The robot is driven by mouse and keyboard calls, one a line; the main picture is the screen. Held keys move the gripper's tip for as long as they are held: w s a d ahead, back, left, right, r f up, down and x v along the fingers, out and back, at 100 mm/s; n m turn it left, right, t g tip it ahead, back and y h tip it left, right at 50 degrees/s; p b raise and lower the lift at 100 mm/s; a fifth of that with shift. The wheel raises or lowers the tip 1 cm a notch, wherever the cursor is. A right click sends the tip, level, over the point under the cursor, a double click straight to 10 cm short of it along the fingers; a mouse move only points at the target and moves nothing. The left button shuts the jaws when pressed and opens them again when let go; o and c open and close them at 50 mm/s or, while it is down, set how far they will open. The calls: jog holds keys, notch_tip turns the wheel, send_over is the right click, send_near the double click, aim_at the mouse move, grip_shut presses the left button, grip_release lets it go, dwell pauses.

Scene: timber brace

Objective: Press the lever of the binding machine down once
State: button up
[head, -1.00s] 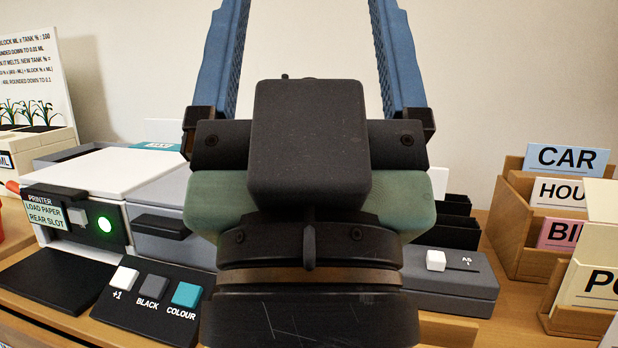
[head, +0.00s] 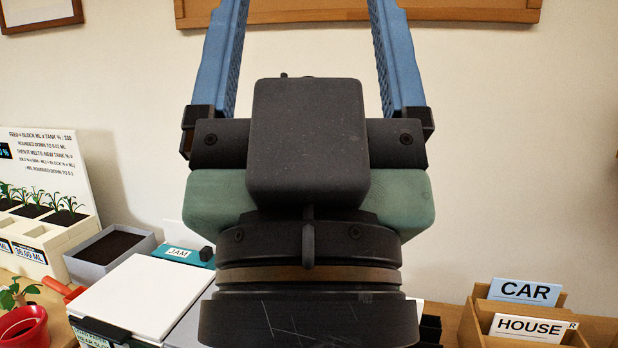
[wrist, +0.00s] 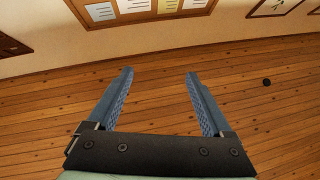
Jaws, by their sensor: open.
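My gripper (head: 308,55) is raised in the middle of the head view, its two blue fingers wide apart with nothing between them. It also shows in the wrist view (wrist: 158,88), open over the wooden floor and wall. I cannot make out the binding machine or its lever in the current views. My gripper and wrist hide the middle of the table.
The white-topped printer (head: 140,295) stands at lower left, with a teal JAM box (head: 183,258) and a soil tray (head: 108,255) behind it. A red pot (head: 25,325) is at far left. Wooden card boxes marked CAR (head: 527,291) and HOUSE (head: 528,327) stand at lower right.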

notch_tip(320, 180, up, 15)
jog(key=p, duration=1.2)
jog(key=shift+p, duration=0.3)
jog(key=shift+c, duration=0.3)
